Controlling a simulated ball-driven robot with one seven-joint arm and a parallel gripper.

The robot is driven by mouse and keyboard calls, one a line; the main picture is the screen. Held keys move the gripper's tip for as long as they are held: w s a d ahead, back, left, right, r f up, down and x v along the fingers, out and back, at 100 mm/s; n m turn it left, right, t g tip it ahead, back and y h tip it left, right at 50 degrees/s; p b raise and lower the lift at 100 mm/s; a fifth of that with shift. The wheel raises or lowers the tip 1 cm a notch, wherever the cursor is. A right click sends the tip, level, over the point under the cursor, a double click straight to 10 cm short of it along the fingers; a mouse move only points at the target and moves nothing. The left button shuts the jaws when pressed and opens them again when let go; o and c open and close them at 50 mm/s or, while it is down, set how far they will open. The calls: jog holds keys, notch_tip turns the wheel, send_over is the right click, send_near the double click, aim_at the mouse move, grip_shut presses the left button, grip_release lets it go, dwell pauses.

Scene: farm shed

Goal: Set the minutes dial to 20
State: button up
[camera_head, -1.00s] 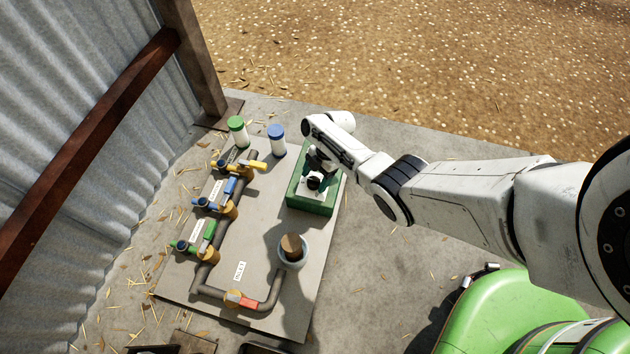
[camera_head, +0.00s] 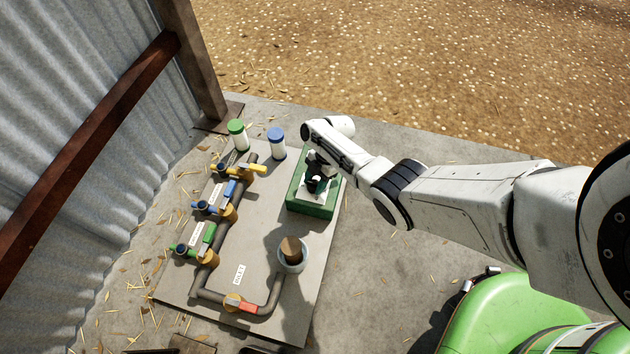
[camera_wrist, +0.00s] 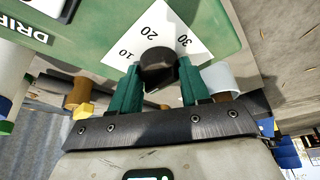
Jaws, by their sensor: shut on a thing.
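The minutes dial is a black knob (camera_wrist: 158,67) on a white plate (camera_wrist: 166,18) printed 10, 20 and 30. The plate sits on a green timer box (camera_wrist: 100,42) with partly cut-off lettering "DRI". In the wrist view my gripper (camera_wrist: 157,78) has its two green fingers on either side of the knob, shut on it. The 20 stands just above the knob, the 10 to its left and the 30 to its right. I cannot make out a pointer mark on the knob. In the head view the green box (camera_head: 311,209) lies under my gripper (camera_head: 316,182), which hides the knob.
Left of the box, a board (camera_head: 262,258) carries pipes with yellow, blue, green and red-handled valves. Green-capped (camera_head: 238,135) and blue-capped (camera_head: 277,142) white containers stand at the back. A pot (camera_head: 291,258) with a brown top stands in front of the box. Corrugated wall (camera_head: 70,130) bounds the left.

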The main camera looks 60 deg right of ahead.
jog(key=shift+m+p, duration=0.3)
jog(key=shift+m, duration=0.1)
jog(key=m+t+p, duration=0.1)
jog(key=m, duration=0.2)
jog(key=shift+s+a+r, duration=0.1)
jog(key=m+t+h+p, duration=0.1)
jog(key=m+p, duration=0.1)
jog(key=m, duration=0.1)
jog(key=shift+s+m+t, duration=0.1)
jog(key=shift+m+t, duration=0.2)
jog(key=m, duration=0.1)
jog(key=m+h+p, duration=0.1)
jog(key=m, duration=0.1)
jog(key=shift+a+m+t+h, duration=0.1)
jog(key=shift+m+t+h, duration=0.2)
jog(key=m+h+p, duration=0.1)
jog(key=m, duration=0.3)
jog(key=shift+a+m+h, duration=0.1)
jog(key=shift+m+h, duration=0.2)
jog(key=shift+h, duration=0.1)
jog(key=m, duration=0.2)
jog(key=m+h, duration=0.1)
jog(key=m, duration=0.1)
jog(key=shift+a+h, duration=0.15)
jog(key=shift+h, duration=0.15)
jog(key=shift+m+g+h+b, duration=0.4)
jog(key=shift+m+h+b, duration=0.2)
jog(key=shift+m, duration=1.4)
